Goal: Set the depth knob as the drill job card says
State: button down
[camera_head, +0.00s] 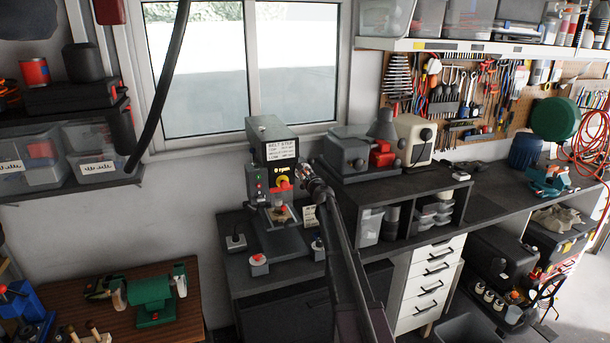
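A small grey-green bench drill (266,150) stands on the dark bench below the window. I cannot tell which control is the depth knob. A small white card (310,216) stands right of the drill's base; its writing is too small to read, and I cannot tell if it is the job card. My gripper (303,176) is close to the right side of the yellow-orange knob; its fingers are too small to read and contact is unclear.
A shelf unit (440,190) with grey machines on top stands to the right.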

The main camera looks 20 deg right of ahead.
jog(key=n, duration=2.8)
jog(key=shift+w+d+f, duration=0.1)
jog(key=shift+f, duration=0.1)
jog(key=shift+c, duration=1.8)
grip_release()
jog(key=s, duration=1.2)
